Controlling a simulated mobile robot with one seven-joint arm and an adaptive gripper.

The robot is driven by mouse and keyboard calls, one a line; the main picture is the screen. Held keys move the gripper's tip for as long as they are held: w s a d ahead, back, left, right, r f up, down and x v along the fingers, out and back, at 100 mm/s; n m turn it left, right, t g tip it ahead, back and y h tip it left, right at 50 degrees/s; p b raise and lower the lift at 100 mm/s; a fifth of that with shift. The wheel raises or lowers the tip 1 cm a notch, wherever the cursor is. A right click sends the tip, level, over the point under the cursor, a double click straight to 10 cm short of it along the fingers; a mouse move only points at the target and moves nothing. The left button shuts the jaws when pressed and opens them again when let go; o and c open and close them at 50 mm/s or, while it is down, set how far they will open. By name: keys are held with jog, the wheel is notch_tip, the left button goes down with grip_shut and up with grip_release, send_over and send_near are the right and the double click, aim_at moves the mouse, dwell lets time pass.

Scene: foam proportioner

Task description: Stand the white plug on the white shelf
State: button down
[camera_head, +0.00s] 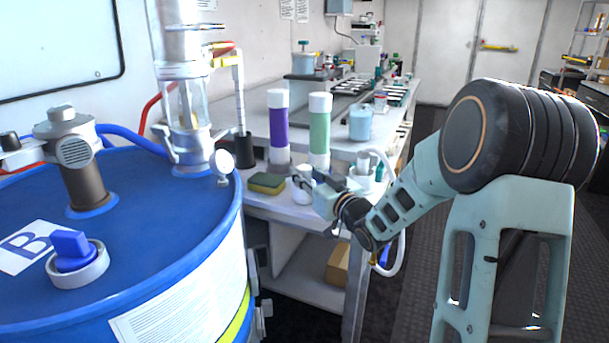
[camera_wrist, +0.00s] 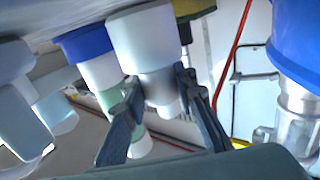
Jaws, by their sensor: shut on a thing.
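The white plug (camera_head: 301,184) is between the fingers of my gripper (camera_head: 307,184), over the near end of the white bench top, just right of the sponge. In the wrist view, the plug (camera_wrist: 150,45) fills the space between the two dark fingertips (camera_wrist: 160,92), which are shut on it. I cannot tell whether its base touches the surface. The white bench top (camera_head: 258,136) is shelf-like, and a lower white shelf (camera_head: 305,272) lies beneath it. The fingers partly hide the plug in the head view.
A green-and-yellow sponge (camera_head: 267,183), a purple cylinder (camera_head: 278,128) and a green cylinder (camera_head: 319,132) stand close by on the bench. A blue drum (camera_head: 150,220) with fittings fills the left. A cardboard box (camera_head: 339,265) sits on the lower shelf.

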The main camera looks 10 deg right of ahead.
jog(key=shift+f, duration=0.2)
jog(key=c, duration=1.6)
grip_release()
jog(key=shift+r, duration=0.1)
jog(key=shift+r, duration=0.15)
jog(key=p+v, duration=0.2)
jog(key=v, duration=1)
